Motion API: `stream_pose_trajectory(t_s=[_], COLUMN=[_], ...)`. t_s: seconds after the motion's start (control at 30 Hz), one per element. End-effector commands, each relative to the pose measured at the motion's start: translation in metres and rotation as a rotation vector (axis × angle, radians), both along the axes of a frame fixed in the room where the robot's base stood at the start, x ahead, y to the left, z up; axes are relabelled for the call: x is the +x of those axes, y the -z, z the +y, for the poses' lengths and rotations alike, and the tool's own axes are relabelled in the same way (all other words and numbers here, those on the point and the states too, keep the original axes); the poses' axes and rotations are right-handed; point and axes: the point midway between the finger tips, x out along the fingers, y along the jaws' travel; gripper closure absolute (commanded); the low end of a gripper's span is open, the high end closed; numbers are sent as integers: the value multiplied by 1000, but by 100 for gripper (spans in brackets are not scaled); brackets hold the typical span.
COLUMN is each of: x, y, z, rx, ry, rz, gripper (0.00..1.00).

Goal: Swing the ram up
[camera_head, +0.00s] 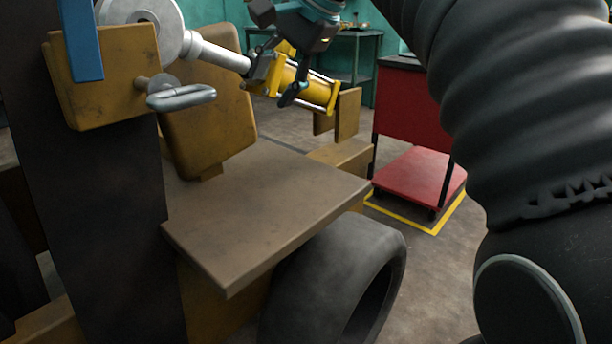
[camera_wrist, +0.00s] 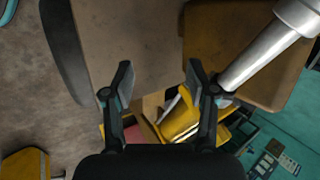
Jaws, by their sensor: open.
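The ram is a yellow cylinder (camera_head: 312,91) with a silver rod (camera_head: 220,54) running left to a round grey fitting (camera_head: 160,25) on the forklift. In the head view it slopes down to the right above the brown deck. My gripper (camera_head: 280,78) is open at the ram, near where rod and cylinder meet. In the wrist view the open fingers (camera_wrist: 160,78) are apart. The yellow cylinder (camera_wrist: 182,118) shows partly between them, closer to the right finger, and the silver rod (camera_wrist: 262,52) passes beyond that finger. I cannot tell whether either finger touches it.
The flat brown deck (camera_head: 265,205) lies below, with a black tyre (camera_head: 340,280) under its edge. A steel shackle (camera_head: 182,96) juts from a yellow block (camera_head: 108,80). A red cart (camera_head: 418,175) stands at the right, inside a yellow floor line. Open floor lies between.

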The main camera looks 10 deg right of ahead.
Motion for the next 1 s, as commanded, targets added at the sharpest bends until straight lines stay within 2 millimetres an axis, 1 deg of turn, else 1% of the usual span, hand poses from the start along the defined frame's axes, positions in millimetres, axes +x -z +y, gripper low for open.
stream_pose_trajectory(t_s=[0.03,0.6,0.8,1.0], x=[-5,-53,-67,-75], y=[8,89,113,126], z=[-1,-21,-26,-29], rx=[-16,-221,-278,-311], ry=[-9,-139,-182,-208], rz=[-9,-101,-121,-133], gripper=[42,42,42,42])
